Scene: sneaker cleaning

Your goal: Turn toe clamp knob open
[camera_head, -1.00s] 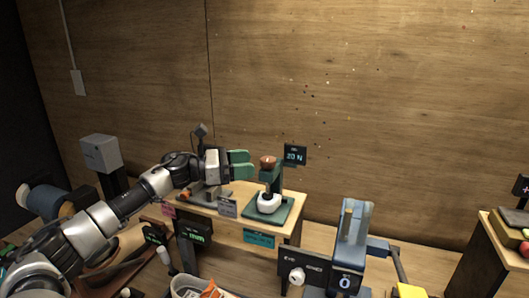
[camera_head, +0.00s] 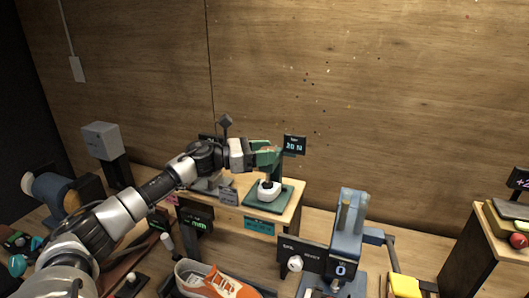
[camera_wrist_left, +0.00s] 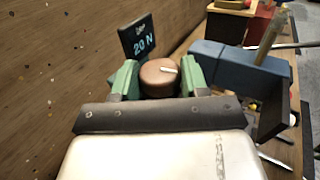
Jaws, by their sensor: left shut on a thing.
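The toe clamp is a green stand (camera_head: 279,170) on a small wooden table, with a white block (camera_head: 269,190) under its arm. Its brown round knob (camera_wrist_left: 160,77) with a pale pointer line is on top. My left gripper (camera_wrist_left: 162,80) has its green fingers on both sides of the knob and is shut on it. In the head view the left gripper (camera_head: 266,155) is at the top of the stand and largely hides the knob. A small dark display (camera_head: 294,145) behind it reads 20 N. My right gripper is not in view.
A blue-grey machine (camera_head: 347,232) with a display reading 0 stands to the right, in front. An orange and white sneaker (camera_head: 222,284) lies at the bottom. A small wooden table (camera_head: 287,219) carries the clamp. The wooden wall (camera_head: 400,100) is close behind.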

